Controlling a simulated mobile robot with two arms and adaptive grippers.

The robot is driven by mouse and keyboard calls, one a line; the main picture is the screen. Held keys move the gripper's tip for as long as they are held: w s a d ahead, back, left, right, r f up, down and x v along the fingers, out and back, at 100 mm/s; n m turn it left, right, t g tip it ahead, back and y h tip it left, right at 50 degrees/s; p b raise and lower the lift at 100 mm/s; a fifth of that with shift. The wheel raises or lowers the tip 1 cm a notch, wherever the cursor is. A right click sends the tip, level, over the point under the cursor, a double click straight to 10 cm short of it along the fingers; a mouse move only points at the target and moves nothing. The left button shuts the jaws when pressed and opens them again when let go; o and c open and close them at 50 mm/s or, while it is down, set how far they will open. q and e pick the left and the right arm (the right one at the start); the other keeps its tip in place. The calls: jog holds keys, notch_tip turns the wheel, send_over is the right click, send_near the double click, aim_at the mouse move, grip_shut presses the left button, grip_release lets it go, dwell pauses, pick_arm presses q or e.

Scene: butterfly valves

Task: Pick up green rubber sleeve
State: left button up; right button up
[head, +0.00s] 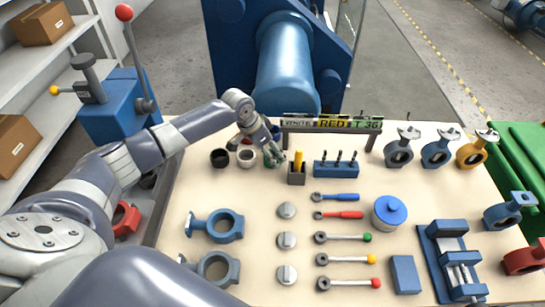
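A small greenish ring-like piece (270,159), likely the green rubber sleeve, is at the back of the table, partly covered by my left gripper. My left gripper (271,150) reaches down over it from the left, fingers at or beside it. The fingers are too small and overlapped to tell whether they are open or closed on it. A black sleeve (220,158) and a whitish sleeve (248,157) stand just left of the gripper. A bit of red shows behind them, partly hidden by the arm. My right gripper is not in view.
A grey holder with a yellow item (297,170) stands close right of the gripper, beside a blue tool block (336,168). A sign rack (331,125) rises behind. Valve bodies, wrenches, discs and a blue vise (450,262) occupy the table (180,190).

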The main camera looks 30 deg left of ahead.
pick_arm(q)
jog(key=shift+x, duration=1.15)
jog(key=c, duration=1.1)
jog(key=shift+c, duration=0.2)
jog(key=shift+r, duration=0.2)
